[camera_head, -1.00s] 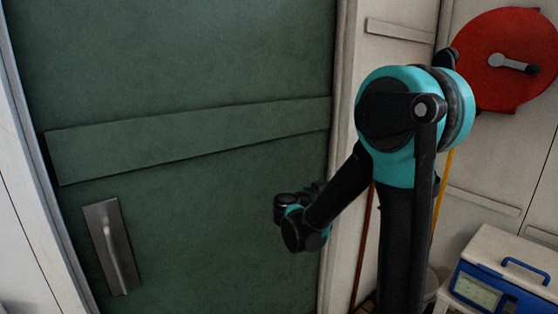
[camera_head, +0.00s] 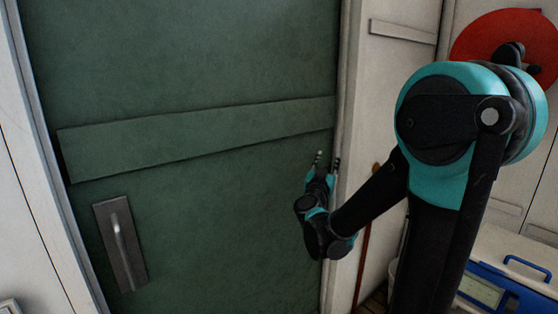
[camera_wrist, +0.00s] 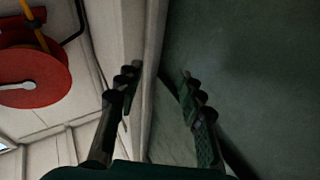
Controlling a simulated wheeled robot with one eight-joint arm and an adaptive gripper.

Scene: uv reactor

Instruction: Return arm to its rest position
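My gripper (camera_head: 327,161) is in front of the right edge of the green door (camera_head: 200,60) in the head view, with its fingers pointing up. In the wrist view my gripper (camera_wrist: 159,80) shows its two fingers apart with nothing between them. Behind them are the door's edge and its pale frame. My arm is bent, with its large teal joint at the right of the head view. The door looks closed, and its metal handle (camera_head: 122,246) is at the lower left, apart from my gripper.
A red hose reel (camera_head: 490,40) hangs on the pale wall at the upper right, partly behind my arm, and also shows in the wrist view (camera_wrist: 40,75). A blue and white device (camera_head: 510,285) stands at the lower right. A thin brown pole (camera_head: 364,255) leans by the door frame.

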